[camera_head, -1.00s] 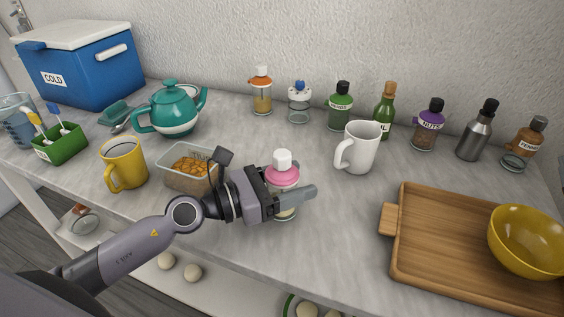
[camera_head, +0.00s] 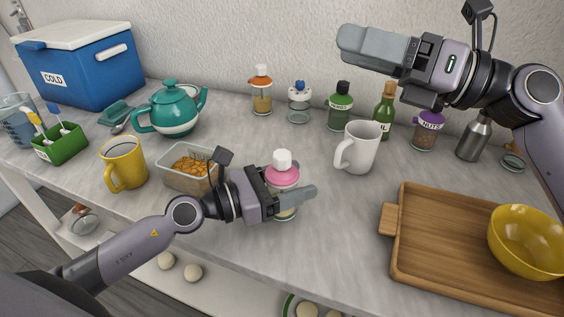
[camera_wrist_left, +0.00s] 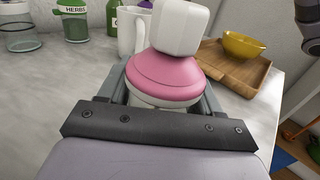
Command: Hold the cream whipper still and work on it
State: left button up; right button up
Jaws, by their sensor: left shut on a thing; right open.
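The cream whipper (camera_head: 283,175) stands upright on the counter, with a pink shoulder and a white cap on top. My left gripper (camera_head: 291,199) is shut on its body from the left, hiding part of it. In the left wrist view the pink shoulder (camera_wrist_left: 165,80) and white cap (camera_wrist_left: 180,27) rise between my fingers. My right gripper (camera_head: 372,48) is open and empty, in the air above the back of the counter, up and to the right of the whipper.
A white mug (camera_head: 360,148) stands right of the whipper. A tub of yellow-orange food (camera_head: 174,180) is close on its left. A wooden tray (camera_head: 430,245) with a yellow bowl (camera_head: 527,243) lies at the right. Several bottles line the back. The counter in front of the mug is clear.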

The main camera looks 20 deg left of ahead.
jog(key=s+a+f+n+g+h, duration=0.1)
jog(key=s+a+f+n+h, duration=0.1)
jog(key=a+f+n+h, duration=0.15)
jog(key=n+h, duration=0.2)
jog(key=h, duration=0.5)
send_near(282, 153)
jog(key=shift+t, duration=0.4)
jog(key=shift+s+x, duration=0.2)
jog(key=shift+x, duration=2.3)
jog(key=shift+s+x, duration=0.15)
jog(key=shift+x, duration=2.35)
jog(key=shift+c, duration=0.3)
jog(key=c, duration=1)
